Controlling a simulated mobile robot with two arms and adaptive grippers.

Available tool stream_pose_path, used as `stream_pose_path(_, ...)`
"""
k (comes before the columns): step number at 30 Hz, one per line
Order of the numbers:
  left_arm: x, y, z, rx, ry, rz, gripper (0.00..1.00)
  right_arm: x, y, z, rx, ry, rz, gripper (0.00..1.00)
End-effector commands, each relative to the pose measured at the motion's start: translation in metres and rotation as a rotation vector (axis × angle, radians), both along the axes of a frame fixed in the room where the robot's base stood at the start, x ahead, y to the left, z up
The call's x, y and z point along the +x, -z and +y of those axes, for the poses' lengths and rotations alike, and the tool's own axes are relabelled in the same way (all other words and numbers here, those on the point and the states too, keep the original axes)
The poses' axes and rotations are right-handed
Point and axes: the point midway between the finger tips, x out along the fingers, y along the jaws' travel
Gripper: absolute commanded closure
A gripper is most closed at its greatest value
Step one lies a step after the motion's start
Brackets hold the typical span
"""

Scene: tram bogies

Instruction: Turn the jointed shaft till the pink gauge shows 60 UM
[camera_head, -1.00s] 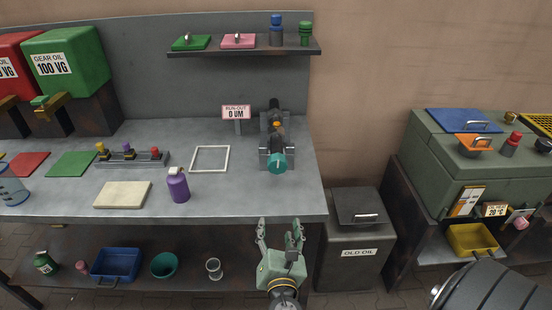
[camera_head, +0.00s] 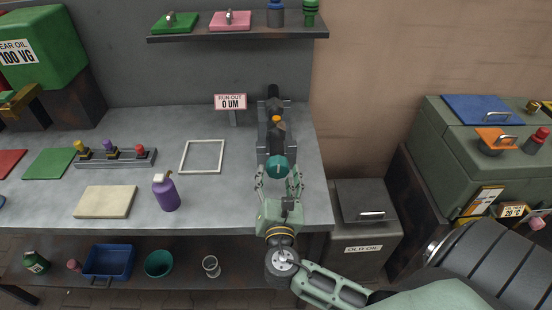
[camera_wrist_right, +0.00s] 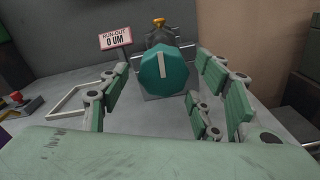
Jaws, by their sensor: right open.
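The jointed shaft (camera_head: 276,133) lies in a dark cradle at the right end of the bench, with an orange part on top. Its near end is a teal knob (camera_head: 278,166) with a white mark, upright in the right wrist view (camera_wrist_right: 163,67). The pink gauge (camera_head: 230,102) beside it reads RUN-OUT 0 UM; it also shows in the wrist view (camera_wrist_right: 115,38). My right gripper (camera_head: 278,181) is open, its fingers spread to either side just in front of the knob. I cannot tell whether they touch it. My left gripper is out of view.
A shelf (camera_head: 240,35) hangs above. A grey OLD OIL bin (camera_head: 365,220) stands right of the bench.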

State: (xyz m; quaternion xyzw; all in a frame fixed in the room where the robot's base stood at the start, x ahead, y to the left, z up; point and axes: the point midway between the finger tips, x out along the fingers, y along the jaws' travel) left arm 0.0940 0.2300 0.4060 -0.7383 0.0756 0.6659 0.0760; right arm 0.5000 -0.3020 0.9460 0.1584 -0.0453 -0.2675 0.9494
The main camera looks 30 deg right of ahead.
Motion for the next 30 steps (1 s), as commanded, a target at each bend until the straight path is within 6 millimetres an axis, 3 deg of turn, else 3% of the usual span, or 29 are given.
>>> stream_pose_path(4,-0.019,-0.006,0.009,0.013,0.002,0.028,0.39,0.022,-0.003,-0.014,-0.003,0.001,-0.001,0.42)
stream_pose_path(8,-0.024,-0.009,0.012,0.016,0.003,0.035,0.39,0.035,-0.002,-0.022,-0.002,0.0,-0.001,0.42)
stream_pose_path(20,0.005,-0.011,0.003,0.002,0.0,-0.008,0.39,0.043,0.0,-0.026,0.001,0.0,0.0,0.42)
stream_pose_path(30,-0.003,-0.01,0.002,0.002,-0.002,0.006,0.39,0.043,0.0,-0.026,0.0,-0.001,0.001,0.72)
